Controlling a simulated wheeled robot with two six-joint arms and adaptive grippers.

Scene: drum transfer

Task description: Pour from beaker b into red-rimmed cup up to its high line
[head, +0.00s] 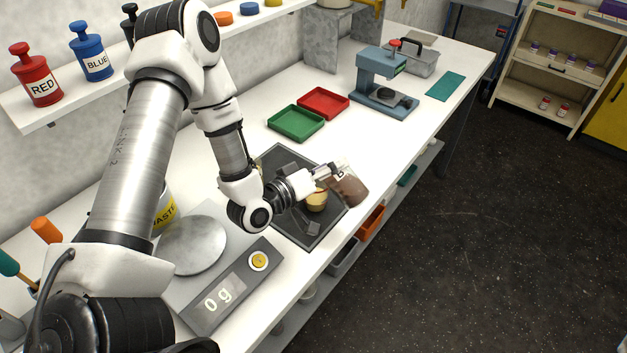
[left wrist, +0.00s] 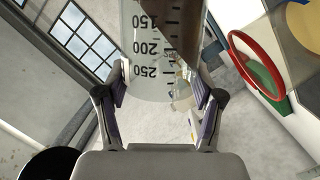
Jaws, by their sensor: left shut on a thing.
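My left gripper (head: 338,172) is shut on a clear beaker (head: 350,187) with brown contents, held tilted over the front edge of the dark mat. In the left wrist view the beaker (left wrist: 150,70) sits between the fingers (left wrist: 160,98); marks 150, 200 and 250 show, and the brown contents lie to its upper right. A small cup (head: 317,201) with cream and tan tones stands on the mat, beside and below the beaker; its rim is partly hidden. No stream is clear.
The dark mat (head: 285,222) lies on the white bench. A scale reading 0 g (head: 222,297) stands nearer. Green (head: 297,123) and red (head: 323,101) trays and a blue-grey device (head: 379,68) are farther back. The bench's right edge is close to the beaker.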

